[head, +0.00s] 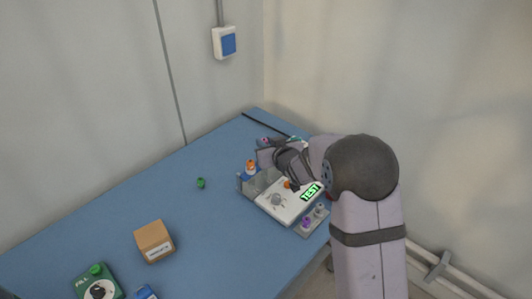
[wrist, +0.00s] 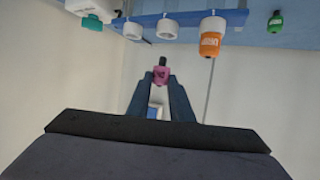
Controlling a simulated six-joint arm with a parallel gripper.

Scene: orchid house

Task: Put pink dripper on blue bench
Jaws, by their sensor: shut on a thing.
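The pink dripper (wrist: 161,74), with a dark tip, is between the fingertips of my gripper (wrist: 159,82) in the wrist view. My gripper is shut on it. In the head view, a small bit of the pink dripper (head: 265,140) shows beside my gripper (head: 266,153), near the bench's back right corner. The blue bench (head: 190,220) fills the lower left of the head view. In the wrist view, the dripper appears apart from the bench surface and the holder; its exact height is hard to tell.
A white device with a green TEST display (head: 311,191) stands under my arm. An orange-capped bottle (head: 251,167) is in the holder beside it. A green dripper (head: 201,183), a cardboard box (head: 154,241) and a green carton (head: 97,283) stand leftward. Bare bench lies between them.

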